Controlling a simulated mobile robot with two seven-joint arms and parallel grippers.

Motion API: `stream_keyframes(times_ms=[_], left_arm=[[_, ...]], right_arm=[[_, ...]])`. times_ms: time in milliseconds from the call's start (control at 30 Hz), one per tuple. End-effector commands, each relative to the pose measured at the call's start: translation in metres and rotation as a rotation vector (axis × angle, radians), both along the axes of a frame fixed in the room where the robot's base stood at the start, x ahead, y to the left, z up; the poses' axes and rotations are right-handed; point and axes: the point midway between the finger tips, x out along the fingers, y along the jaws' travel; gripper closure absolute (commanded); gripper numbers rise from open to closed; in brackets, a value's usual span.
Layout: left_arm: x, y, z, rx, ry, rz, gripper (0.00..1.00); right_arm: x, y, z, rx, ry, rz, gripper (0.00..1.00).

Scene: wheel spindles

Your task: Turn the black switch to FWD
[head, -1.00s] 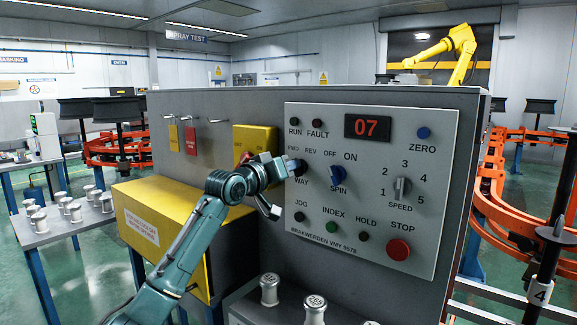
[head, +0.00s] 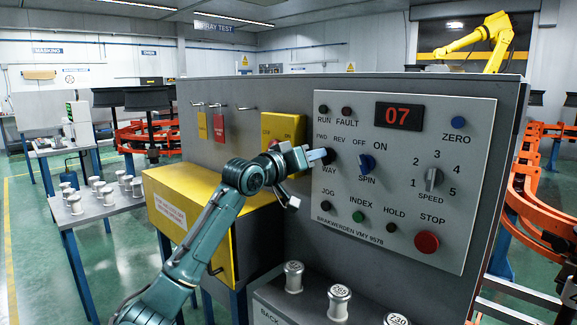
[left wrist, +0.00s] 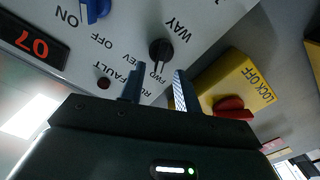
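The black switch (head: 329,156), marked WAY, is on the grey control panel (head: 462,235), below and beside the FWD and REV labels. It is a round black knob in the left wrist view (left wrist: 160,52), just beyond my fingertips. My left gripper (head: 322,155) reaches the panel from the left and partly covers the switch in the head view. In the left wrist view its two fingers (left wrist: 159,78) are apart, one on each side of the knob's line, with nothing clamped. Whether they touch it, and the exact pointer setting, I cannot tell. My right gripper is not in view.
A blue SPIN switch (head: 367,164) and a grey SPEED knob (head: 433,180) sit right of the black switch. A yellow lock-off box (head: 285,131) with a red handle (left wrist: 232,108) is close on the left. Metal spindles (head: 339,303) stand below the panel.

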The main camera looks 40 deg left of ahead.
Motion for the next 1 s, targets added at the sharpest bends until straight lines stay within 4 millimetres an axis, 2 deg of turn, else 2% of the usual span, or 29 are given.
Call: stream_keyframes(times_ms=[200, 433, 633, 1000], left_arm=[[-0.051, 0.004, -0.004, 0.004, 0.002, 0.001, 0.67], [-0.091, 0.007, -0.003, 0.001, 0.002, 0.000, 0.67], [-0.104, 0.008, -0.001, -0.001, 0.001, 0.000, 0.67], [-0.104, 0.008, 0.000, -0.001, 0.001, 0.000, 0.67]], right_arm=[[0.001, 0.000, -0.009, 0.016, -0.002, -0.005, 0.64], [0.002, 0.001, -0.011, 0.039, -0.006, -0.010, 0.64], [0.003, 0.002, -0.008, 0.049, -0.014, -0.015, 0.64], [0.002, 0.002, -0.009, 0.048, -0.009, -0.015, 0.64]])
